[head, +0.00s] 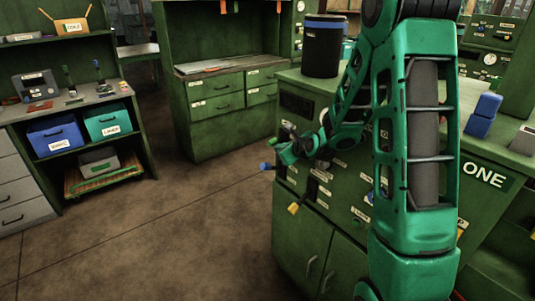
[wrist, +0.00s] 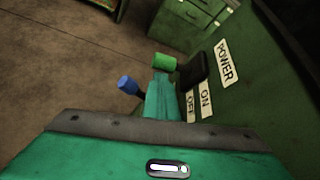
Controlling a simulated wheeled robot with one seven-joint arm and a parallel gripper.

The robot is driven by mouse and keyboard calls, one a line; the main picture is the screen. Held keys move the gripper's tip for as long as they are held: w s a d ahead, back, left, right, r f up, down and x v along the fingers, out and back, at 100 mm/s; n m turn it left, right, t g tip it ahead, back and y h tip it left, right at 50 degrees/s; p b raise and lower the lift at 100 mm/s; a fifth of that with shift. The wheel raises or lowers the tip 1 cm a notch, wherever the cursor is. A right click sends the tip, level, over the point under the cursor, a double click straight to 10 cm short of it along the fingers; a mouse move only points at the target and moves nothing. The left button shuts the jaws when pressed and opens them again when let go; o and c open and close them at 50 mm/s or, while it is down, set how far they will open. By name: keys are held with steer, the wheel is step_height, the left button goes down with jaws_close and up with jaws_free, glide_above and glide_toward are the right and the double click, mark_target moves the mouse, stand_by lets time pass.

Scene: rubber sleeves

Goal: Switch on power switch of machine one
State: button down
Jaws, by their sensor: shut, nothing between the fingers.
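Machine one is the green cabinet (head: 335,215) at the centre right of the head view, with ONE on its side. In the wrist view a black switch part (wrist: 193,70) stands out from the panel beside the POWER label (wrist: 225,62). A green sleeve (wrist: 162,62) shows at its outer end. The ON label (wrist: 206,100) and OFF label (wrist: 190,106) lie nearby. I cannot tell the switch's position. My gripper (head: 286,154) is shut and empty at the panel front. In the wrist view its fingers (wrist: 161,88) reach close to the green sleeve; contact is unclear.
A blue sleeve (head: 265,167) and a yellow sleeve (head: 293,208) stick out from the same panel. The brown floor (head: 165,225) at left is clear.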

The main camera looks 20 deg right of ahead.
steer(key=shift+w+r, duration=0.1)
steer(key=shift+r, duration=0.7)
steer(key=shift+w+r, duration=0.15)
steer(key=shift+r, duration=0.85)
glide_toward(275, 139)
steer(key=v, duration=0.3)
steer(key=f+v, duration=0.1)
steer(key=v, duration=0.1)
steer(key=shift+s, duration=0.3)
